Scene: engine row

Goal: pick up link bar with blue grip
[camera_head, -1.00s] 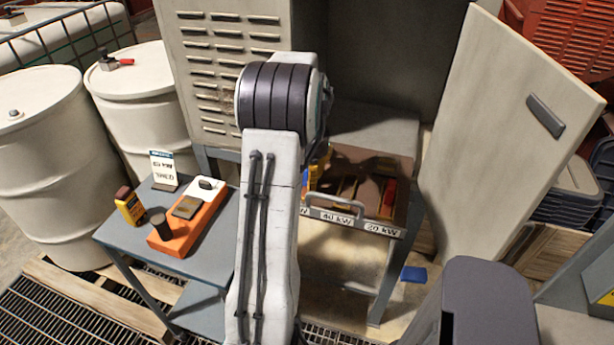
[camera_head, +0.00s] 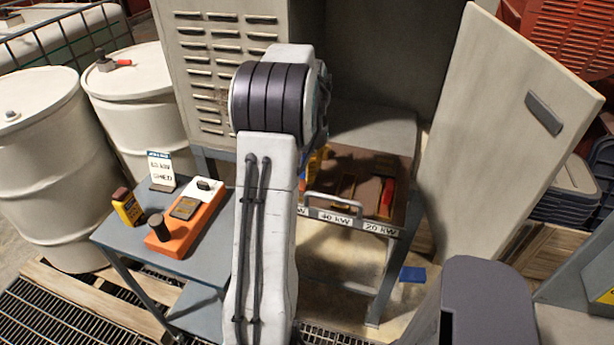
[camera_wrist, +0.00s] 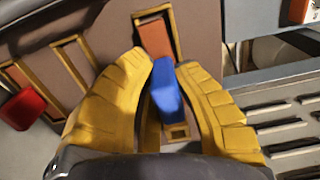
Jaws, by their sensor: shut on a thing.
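The blue grip (camera_wrist: 166,88) of the link bar stands between the yellow fingers of my gripper (camera_wrist: 168,72) in the wrist view. The fingers are closed in on it from both sides. It sits over a gold-framed slot in the brown drawer; I cannot tell whether the bar is clear of the slot.
The drawer (camera_head: 340,217) has kW labels and a handle on its front. A red grip (camera_wrist: 22,108) stands in another framed slot. A cabinet door (camera_head: 505,130) stands open at right. A side table (camera_head: 200,268) at left holds an orange device (camera_head: 186,222).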

